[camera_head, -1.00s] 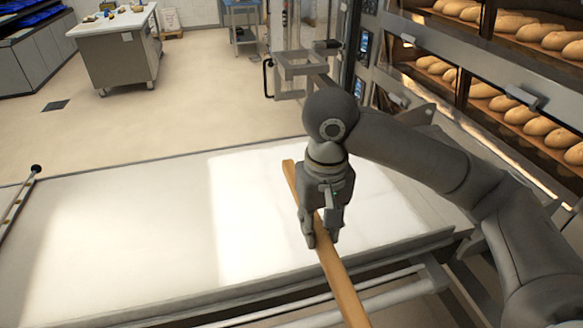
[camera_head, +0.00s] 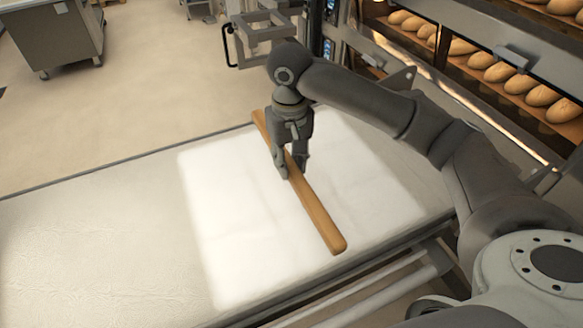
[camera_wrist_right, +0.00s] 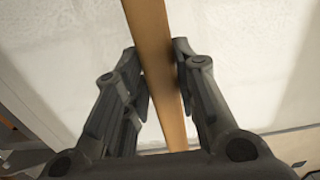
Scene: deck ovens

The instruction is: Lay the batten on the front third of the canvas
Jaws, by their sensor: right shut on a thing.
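The batten (camera_head: 319,217) is a long, narrow wooden strip. It runs diagonally across the right part of the pale canvas (camera_head: 90,235) in the head view, with its near end close to the front edge. My right gripper (camera_head: 291,173) is shut on the batten around its middle. In the right wrist view my right gripper (camera_wrist_right: 161,75) has a finger on each side of the batten (camera_wrist_right: 150,30), with the canvas (camera_wrist_right: 250,60) below. I cannot tell whether the batten touches the canvas. My left gripper is not in view.
Metal rails (camera_head: 375,285) run along the canvas's front edge. Oven decks with loaves (camera_head: 490,65) stand at the right. A metal frame (camera_head: 262,38) stands behind the canvas. A grey cabinet (camera_head: 60,38) stands at the far left. The left of the canvas is clear.

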